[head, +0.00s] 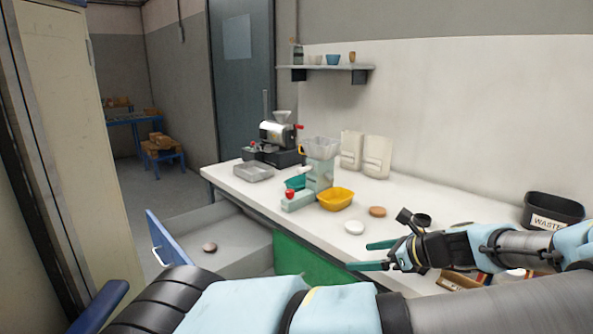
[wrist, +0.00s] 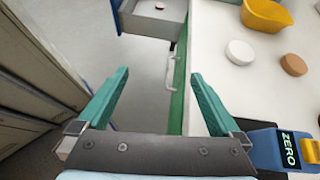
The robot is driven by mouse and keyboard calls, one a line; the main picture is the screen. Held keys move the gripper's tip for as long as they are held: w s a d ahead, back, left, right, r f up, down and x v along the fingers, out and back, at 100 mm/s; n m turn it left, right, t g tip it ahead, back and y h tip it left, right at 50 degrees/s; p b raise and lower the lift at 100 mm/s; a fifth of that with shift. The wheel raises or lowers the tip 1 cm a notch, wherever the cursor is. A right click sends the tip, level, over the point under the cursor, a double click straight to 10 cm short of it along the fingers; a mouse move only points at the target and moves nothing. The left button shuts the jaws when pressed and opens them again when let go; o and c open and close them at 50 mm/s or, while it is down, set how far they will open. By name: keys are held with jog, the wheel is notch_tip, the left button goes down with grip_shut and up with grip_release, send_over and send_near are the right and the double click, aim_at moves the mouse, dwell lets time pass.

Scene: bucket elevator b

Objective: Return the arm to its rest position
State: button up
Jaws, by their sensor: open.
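My gripper (head: 372,256) is at the front edge of the white counter, with its two teal fingers spread apart and nothing between them. In the wrist view my gripper (wrist: 158,95) is also open and empty, above the counter edge and the floor. My arm reaches in from the right in the head view, bent over the counter. A white disc (head: 354,227) and a brown disc (head: 377,211) lie on the counter beyond the fingers, apart from them.
An open drawer (head: 228,233) with a blue front juts out, holding a brownish disc (head: 209,247). A yellow bowl (head: 336,200), a clear-hopper machine (head: 319,165) and a black waste bin (head: 551,212) stand on the counter. A blue device reading ZERO (wrist: 284,148) is close to the right finger.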

jog(key=s+a+f+n+g+h, duration=0.1)
jog(key=a+f+n+g, duration=0.1)
jog(key=a+n+g, duration=0.4)
jog(key=s+a+f+n+g+h, duration=0.2)
jog(key=a+n, duration=0.2)
jog(key=a, duration=0.4)
jog(key=s+a+r+n+t+h, duration=0.1)
jog(key=s+a+r+n+h, duration=0.1)
jog(key=r+n, duration=0.4)
jog(key=s+a+r+n+h, duration=0.1)
jog(key=a+r+n+h, duration=0.2)
jog(key=a+r+n, duration=0.3)
jog(key=a+n, duration=0.1)
jog(key=n, duration=0.2)
jog(key=shift+s+r+t+h, duration=0.15)
jog(key=shift+s+t+h, duration=0.2)
jog(key=shift+t+h, duration=0.05)
